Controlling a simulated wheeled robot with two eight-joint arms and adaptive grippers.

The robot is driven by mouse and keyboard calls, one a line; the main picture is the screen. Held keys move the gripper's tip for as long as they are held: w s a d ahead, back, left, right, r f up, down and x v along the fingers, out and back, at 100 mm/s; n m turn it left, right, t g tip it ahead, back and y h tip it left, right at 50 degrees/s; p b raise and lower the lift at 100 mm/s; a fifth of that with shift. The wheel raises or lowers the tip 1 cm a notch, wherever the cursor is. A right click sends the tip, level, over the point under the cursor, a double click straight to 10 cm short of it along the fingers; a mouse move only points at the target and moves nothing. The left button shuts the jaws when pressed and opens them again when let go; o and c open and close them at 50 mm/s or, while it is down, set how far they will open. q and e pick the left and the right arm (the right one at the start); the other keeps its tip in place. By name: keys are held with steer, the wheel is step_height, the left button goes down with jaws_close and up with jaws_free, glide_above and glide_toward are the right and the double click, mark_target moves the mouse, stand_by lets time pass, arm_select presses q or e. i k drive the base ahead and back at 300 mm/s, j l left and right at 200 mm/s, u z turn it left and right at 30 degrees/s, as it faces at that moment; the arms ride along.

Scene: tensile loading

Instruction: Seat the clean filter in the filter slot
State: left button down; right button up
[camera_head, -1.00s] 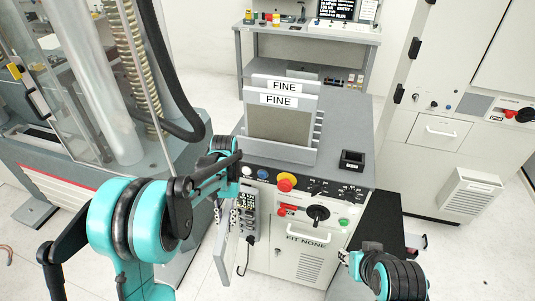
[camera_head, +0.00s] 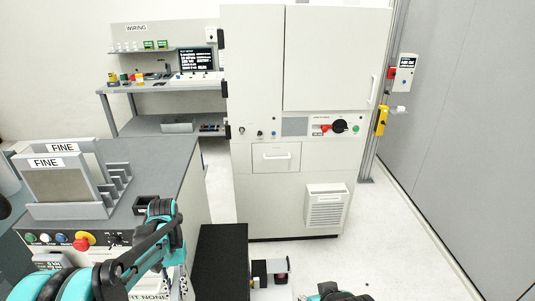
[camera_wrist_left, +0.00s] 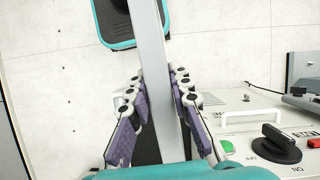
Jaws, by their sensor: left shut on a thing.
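My left gripper (camera_wrist_left: 167,115) is shut on a thin grey plate (camera_wrist_left: 150,75), seen edge-on between its two fingers in the left wrist view. The plate shows no label there, so I cannot tell whether it is the clean filter. In the head view my left arm crosses the front of the grey bench, and its fingers and the plate cannot be made out. Two panels marked FINE, a front one (camera_head: 62,185) and a rear one (camera_head: 70,147), stand upright in a slotted rack (camera_head: 118,178) on the bench. I cannot identify the filter slot. Only part of my right arm shows at the bottom edge.
A tall white cabinet (camera_head: 262,205) with a small handled drawer front (camera_head: 277,157) stands beyond the bench (camera_head: 180,160). A black block (camera_head: 222,260) stands beside the bench. A workbench (camera_head: 160,88) is at the back left. The floor at right is clear.

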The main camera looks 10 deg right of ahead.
mark_target(326, 210)
steer(key=l+z, duration=0.1)
steer(key=l, duration=0.5)
steer(key=i+l, duration=0.1)
steer(key=l, duration=0.5)
steer(key=l+z, duration=0.15)
steer(key=l, duration=0.5)
steer(key=i+l+z, duration=0.1)
steer(key=l, duration=0.45)
steer(key=i+l+z, duration=0.15)
steer(key=i, duration=0.55)
steer(key=i+l+z, duration=0.15)
steer(key=i, duration=0.55)
steer(key=i+j, duration=0.1)
steer(key=i, duration=0.35)
steer(key=i+j, duration=0.15)
steer(key=i, duration=0.35)
